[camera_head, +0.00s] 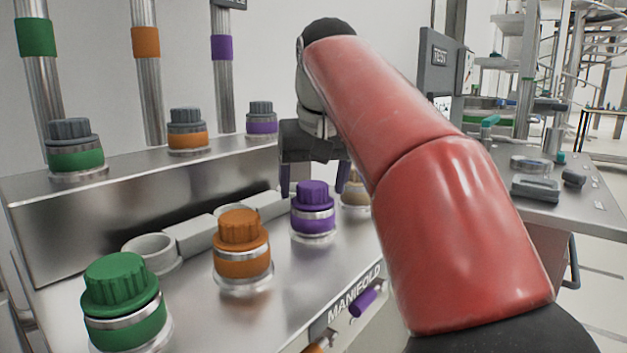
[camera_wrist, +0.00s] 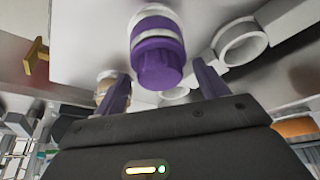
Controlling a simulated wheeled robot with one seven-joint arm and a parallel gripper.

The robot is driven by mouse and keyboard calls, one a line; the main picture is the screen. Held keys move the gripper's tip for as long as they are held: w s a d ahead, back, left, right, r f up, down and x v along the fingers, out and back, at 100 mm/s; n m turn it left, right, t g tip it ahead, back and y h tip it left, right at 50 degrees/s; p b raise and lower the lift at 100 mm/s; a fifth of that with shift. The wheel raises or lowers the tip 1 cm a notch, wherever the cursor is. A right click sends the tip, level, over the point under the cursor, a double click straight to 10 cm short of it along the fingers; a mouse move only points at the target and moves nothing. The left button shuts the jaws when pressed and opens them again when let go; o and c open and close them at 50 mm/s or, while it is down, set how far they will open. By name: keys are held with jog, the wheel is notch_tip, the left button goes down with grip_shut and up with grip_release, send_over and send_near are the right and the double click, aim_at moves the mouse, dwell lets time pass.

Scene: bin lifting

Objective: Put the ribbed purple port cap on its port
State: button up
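The ribbed purple cap (camera_head: 313,193) sits upright on the purple-banded port (camera_head: 314,225) on the lower metal deck, with a silver ring between them. In the wrist view the purple cap (camera_wrist: 158,65) shows close up, ahead of and between the fingertips. My gripper (camera_head: 313,194) is open, with one dark purple finger to each side of the cap in the head view. The wrist view shows the gripper (camera_wrist: 161,72) with its fingers spread and a visible gap to the cap on both sides. Nothing is held.
Orange (camera_head: 240,228) and green (camera_head: 120,284) caps sit on ports to the left. A tan fitting (camera_head: 355,190) stands close on the right. White ring holders (camera_head: 150,252) lie behind. Grey-capped ports (camera_head: 187,130) stand on the raised shelf. A purple handle (camera_head: 363,302) juts from the front.

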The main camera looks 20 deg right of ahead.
jog(key=shift+r, duration=0.15)
jog(key=p+v, duration=0.3)
jog(key=v, duration=0.4)
jog(key=shift+s+r, duration=0.2)
jog(key=shift+r, duration=0.05)
jog(key=shift+s, duration=0.1)
